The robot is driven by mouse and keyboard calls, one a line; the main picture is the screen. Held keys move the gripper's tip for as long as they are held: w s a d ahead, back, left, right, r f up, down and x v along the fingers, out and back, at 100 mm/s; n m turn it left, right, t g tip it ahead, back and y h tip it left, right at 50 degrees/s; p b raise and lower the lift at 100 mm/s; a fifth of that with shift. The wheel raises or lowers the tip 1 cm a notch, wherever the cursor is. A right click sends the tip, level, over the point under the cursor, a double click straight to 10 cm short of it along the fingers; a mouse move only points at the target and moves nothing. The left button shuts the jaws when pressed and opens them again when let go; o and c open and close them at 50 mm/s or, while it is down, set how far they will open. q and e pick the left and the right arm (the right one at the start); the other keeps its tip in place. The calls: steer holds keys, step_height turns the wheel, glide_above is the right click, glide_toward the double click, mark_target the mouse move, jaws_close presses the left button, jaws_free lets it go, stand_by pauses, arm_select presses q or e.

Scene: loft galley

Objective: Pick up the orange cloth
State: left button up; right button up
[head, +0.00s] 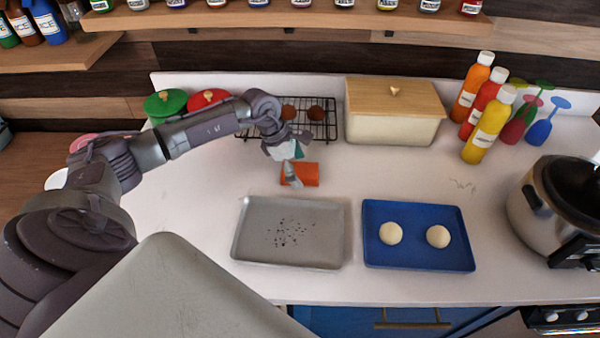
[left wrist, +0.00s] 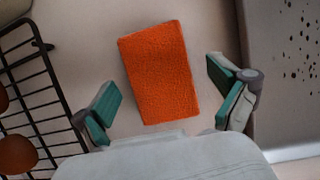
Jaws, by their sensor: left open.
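The orange cloth (head: 308,174) is a small folded rectangle lying flat on the white counter, behind the grey tray in the head view. In the left wrist view the cloth (left wrist: 160,72) lies just ahead of and between the fingers. My left gripper (head: 291,166) is over the cloth's left part in the head view and hides some of it. In the left wrist view my left gripper (left wrist: 168,103) has its green-padded fingers spread wide, with nothing between the pads being held. My right gripper is not in view.
A grey tray (head: 246,255) with dark crumbs is in front of the cloth. A blue tray (head: 414,257) holds two pale round buns. A black wire rack (head: 327,132) with brown round items stands behind. A cream bread box (head: 392,130) is at the back. Bare counter lies right of the cloth.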

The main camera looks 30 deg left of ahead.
mark_target(307, 170)
arm_select(q)
steer(key=shift+f+b, duration=0.25)
steer(key=shift+b, duration=0.1)
stand_by(0.4)
steer(key=c, duration=1.1)
steer(key=shift+c, duration=0.2)
steer(key=shift+r, duration=0.1)
steer(key=shift+r+p, duration=0.4)
steer(key=shift+p, duration=0.25)
steer(key=r+b, duration=0.1)
steer(key=r, duration=0.1)
steer(key=r+b, duration=0.1)
steer(key=shift+w+d+r+b, duration=0.1)
steer(key=shift+d+r+b, duration=0.1)
steer(key=shift+r+b, duration=0.2)
steer(key=w+d+r+b, duration=0.3)
steer(key=w+d+r, duration=0.2)
steer(key=d, duration=0.4)
steer(key=shift+w+d+r, duration=0.3)
steer(key=shift+d+r, duration=0.1)
steer(key=shift+r, duration=0.5)
